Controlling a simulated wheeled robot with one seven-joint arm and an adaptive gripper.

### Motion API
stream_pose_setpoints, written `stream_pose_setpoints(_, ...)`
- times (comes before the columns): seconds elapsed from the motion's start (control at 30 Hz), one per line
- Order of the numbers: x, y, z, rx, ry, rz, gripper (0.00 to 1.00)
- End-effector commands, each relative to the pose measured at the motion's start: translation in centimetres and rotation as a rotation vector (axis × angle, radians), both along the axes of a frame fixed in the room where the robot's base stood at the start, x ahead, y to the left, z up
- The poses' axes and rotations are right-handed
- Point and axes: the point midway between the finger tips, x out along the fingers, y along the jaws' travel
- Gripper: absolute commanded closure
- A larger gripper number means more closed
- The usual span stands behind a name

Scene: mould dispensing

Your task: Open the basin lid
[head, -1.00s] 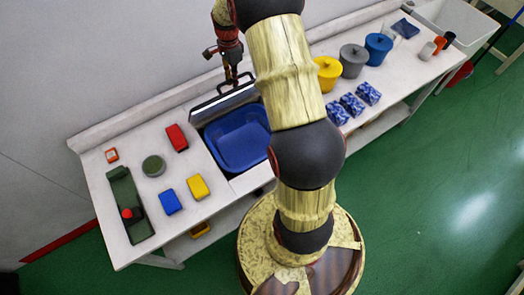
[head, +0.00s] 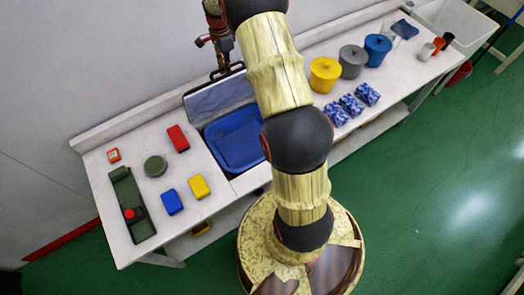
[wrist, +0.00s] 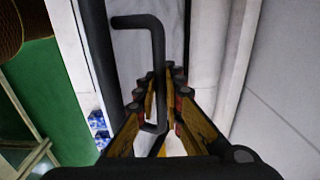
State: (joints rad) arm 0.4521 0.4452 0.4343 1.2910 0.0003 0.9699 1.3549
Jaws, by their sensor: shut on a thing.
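The blue basin (head: 236,140) is set into the white bench, left of my arm, and its inside shows. Its grey lid (head: 219,97) stands tilted up along the basin's back edge, its flat face toward the head camera. My gripper (head: 222,70) is at the lid's upper edge, partly hidden by its own links. In the wrist view my gripper (wrist: 164,92) is shut on the lid's black handle (wrist: 157,50), a bent bar that runs between the fingers.
Red, blue and yellow blocks and a green round tin (head: 155,166) lie left of the basin. Yellow, grey and blue lidded pots (head: 325,74) and several patterned blue blocks (head: 351,105) stand to the right. The wall is close behind the lid.

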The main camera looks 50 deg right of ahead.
Motion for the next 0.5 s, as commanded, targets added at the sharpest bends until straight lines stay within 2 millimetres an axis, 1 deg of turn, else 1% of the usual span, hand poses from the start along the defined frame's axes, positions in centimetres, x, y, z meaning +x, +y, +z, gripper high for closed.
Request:
stream_pose_setpoints(0.1,1.1,-0.2,0.2,0.001,0.003,0.001,1.00)
stream_pose_setpoints(0.2,1.6,-0.4,0.4,0.000,0.002,0.001,1.00)
stream_pose_setpoints(0.5,1.7,-0.4,0.4,0.000,0.002,0.001,1.00)
